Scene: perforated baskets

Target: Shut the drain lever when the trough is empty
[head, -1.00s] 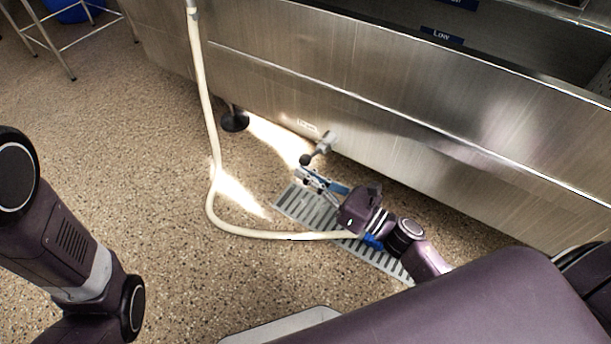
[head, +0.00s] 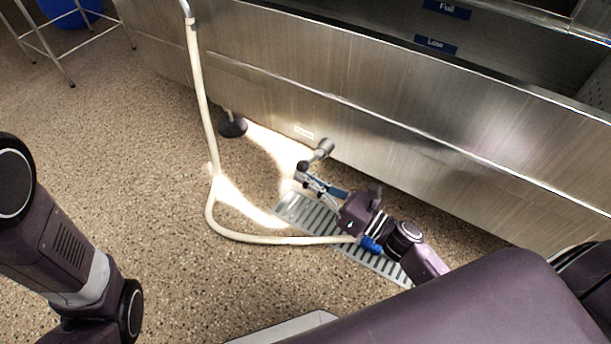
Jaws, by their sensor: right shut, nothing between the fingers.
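The steel trough (head: 400,120) runs across the top right. Its "Full" and "Low" labels show on the inner wall; no water shows on the part I see, and its bottom is hidden. A short grey drain outlet (head: 323,149) sticks out below its front, with a dark round end (head: 303,167). I cannot make out the lever or its position clearly. My right gripper (head: 302,177) is shut and empty, its fingertips just below that dark end; I cannot tell whether they touch. My left arm comes in at the left; its gripper is out of view.
A floor grate (head: 300,211) lies under my right gripper. A cream hose (head: 203,110) hangs down and loops across the floor to a blue piece (head: 371,245) by my right wrist. A trough foot (head: 233,127) stands behind.

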